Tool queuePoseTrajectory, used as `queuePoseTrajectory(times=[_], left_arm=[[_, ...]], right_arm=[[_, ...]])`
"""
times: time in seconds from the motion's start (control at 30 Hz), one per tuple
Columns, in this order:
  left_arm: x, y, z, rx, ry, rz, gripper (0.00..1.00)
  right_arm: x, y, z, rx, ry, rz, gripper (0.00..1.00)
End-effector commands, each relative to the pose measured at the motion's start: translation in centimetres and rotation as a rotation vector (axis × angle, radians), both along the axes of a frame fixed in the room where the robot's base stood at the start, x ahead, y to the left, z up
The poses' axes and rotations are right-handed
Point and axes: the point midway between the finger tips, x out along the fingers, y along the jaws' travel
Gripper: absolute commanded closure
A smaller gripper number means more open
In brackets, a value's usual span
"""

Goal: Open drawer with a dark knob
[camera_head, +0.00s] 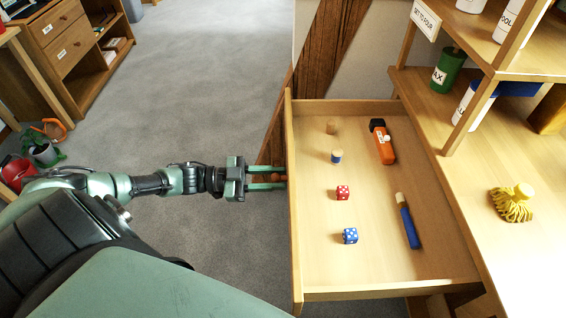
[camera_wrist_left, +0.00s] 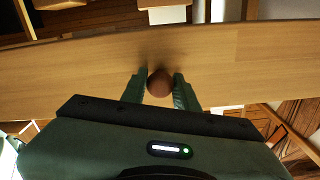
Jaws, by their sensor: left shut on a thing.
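The drawer (camera_head: 382,291) is pulled well out of the wooden unit, and its inside shows in the head view. My left gripper (camera_head: 284,177) reaches from the left to the drawer's front panel. In the left wrist view, its two fingers (camera_wrist_left: 160,88) stand either side of a dark brown round knob (camera_wrist_left: 160,82) on the wooden front (camera_wrist_left: 80,75) and are shut on it. In the head view the knob is mostly hidden by the fingers. My right gripper is not in view.
The drawer holds a red die (camera_head: 343,192), a blue die (camera_head: 350,236), an orange bottle (camera_head: 382,142) and a blue tube (camera_head: 409,225). Grey carpet (camera_head: 200,80) is clear at left.

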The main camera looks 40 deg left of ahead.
Motion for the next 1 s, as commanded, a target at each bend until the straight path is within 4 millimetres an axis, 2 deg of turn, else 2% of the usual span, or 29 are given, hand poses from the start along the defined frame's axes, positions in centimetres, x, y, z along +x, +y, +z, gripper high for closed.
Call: queuePoseTrajectory(times=[0.3,0.33,0.4,0.77,1.0], left_arm=[[-0.1,0.0,-0.1,-0.001,0.002,0.000,1.00],[-0.1,0.0,-0.1,-0.001,0.002,0.000,0.68],[-0.1,0.0,-0.1,-0.001,0.002,0.000,0.48],[-0.2,0.3,-0.1,0.000,0.001,0.000,0.48],[-2.3,3.2,-0.2,0.002,0.005,0.001,0.48]], right_arm=[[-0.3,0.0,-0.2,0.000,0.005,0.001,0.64],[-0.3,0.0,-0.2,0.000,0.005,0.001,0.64],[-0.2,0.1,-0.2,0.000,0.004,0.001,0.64],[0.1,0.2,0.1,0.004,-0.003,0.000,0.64],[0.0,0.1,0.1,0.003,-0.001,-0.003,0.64]])
